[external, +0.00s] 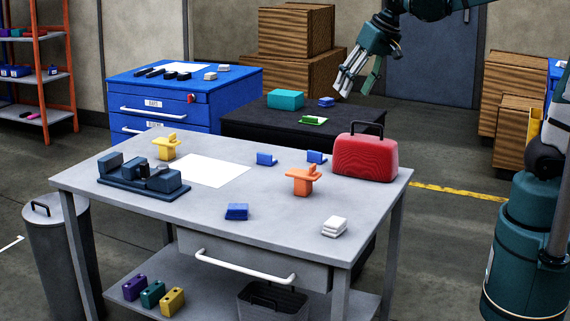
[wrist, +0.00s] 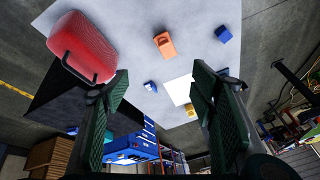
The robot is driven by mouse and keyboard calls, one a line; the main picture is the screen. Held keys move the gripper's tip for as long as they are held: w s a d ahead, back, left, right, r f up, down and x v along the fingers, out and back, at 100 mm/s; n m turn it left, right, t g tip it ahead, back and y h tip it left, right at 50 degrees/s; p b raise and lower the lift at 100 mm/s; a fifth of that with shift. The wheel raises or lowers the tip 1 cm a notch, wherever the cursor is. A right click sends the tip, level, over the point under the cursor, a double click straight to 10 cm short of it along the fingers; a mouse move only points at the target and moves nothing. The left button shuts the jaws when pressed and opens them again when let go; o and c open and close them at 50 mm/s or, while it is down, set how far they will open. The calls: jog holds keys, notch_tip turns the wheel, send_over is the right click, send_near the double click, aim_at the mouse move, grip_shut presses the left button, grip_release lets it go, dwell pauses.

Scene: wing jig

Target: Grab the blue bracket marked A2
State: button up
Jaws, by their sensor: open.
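Several blue brackets are in the external view, and no A2 mark is readable on any. One (external: 237,212) lies near the front of the grey table (external: 120,205). Two more, a left one (external: 266,159) and a right one (external: 316,157), stand towards its back edge. Another small blue piece (external: 326,102) is on the black table. The wrist view shows a blue piece (wrist: 223,34) at the upper right and a blue-and-white one (wrist: 150,86) between the fingers in the picture.
A red toolbox (external: 365,157) stands at the grey table's right end. An orange part (external: 303,181), a yellow part (external: 166,147), a dark vise (external: 143,178) and white blocks (external: 334,227) share the tabletop. The black table (external: 250,121) holds teal and green pieces.

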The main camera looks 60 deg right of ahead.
jog(key=w+d+f+m+g, duration=0.1)
jog(key=w+d+m, duration=0.2)
jog(key=w, duration=0.9)
jog(key=m+g+p, duration=0.3)
jog(key=m+g, duration=0.1)
jog(key=m, duration=0.5)
send_over(267, 157)
jog(key=w, duration=0.1)
jog(key=f, duration=2.5)
jog(key=shift+w+d, duration=0.15)
jog(key=shift+d, duration=0.25)
jog(key=shift+w+d+f, duration=0.1)
jog(key=shift+w+f, duration=0.05)
jog(key=shift+f, duration=0.25)
jog(key=shift+f, duration=1.25)
